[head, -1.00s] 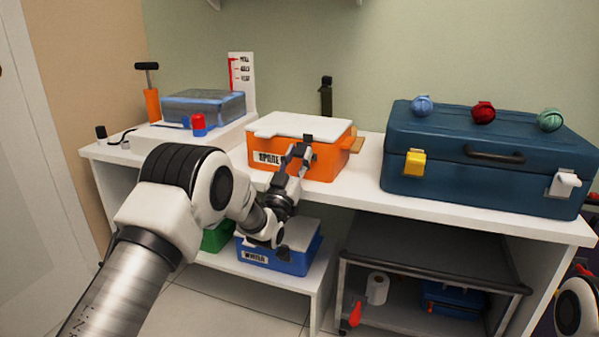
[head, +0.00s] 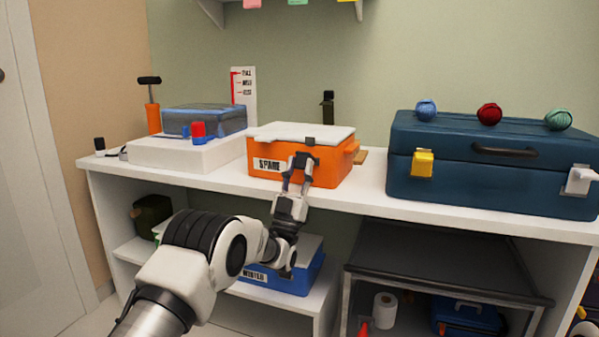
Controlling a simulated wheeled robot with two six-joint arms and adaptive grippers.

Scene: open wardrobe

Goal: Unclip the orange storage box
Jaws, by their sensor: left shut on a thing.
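The orange storage box (head: 333,169) stands on the white worktop, its pale lid (head: 300,133) on top and a "SPARE" label on its front. A small dark clip part (head: 310,141) shows at the lid's front edge. My left gripper (head: 301,164) is at the box's front face, just below that part, with its fingers shut on the dark front clip. The fingers partly hide the clip, so I cannot tell whether it is fastened. The lid looks level. My right gripper is not in view.
A blue case (head: 485,190) with yarn balls on top stands at right. A clear-lidded blue box (head: 205,121) on a white block (head: 175,155) is at left. A blue "WINTER" box (head: 290,277) sits on the lower shelf. A dark trolley (head: 440,262) is below right.

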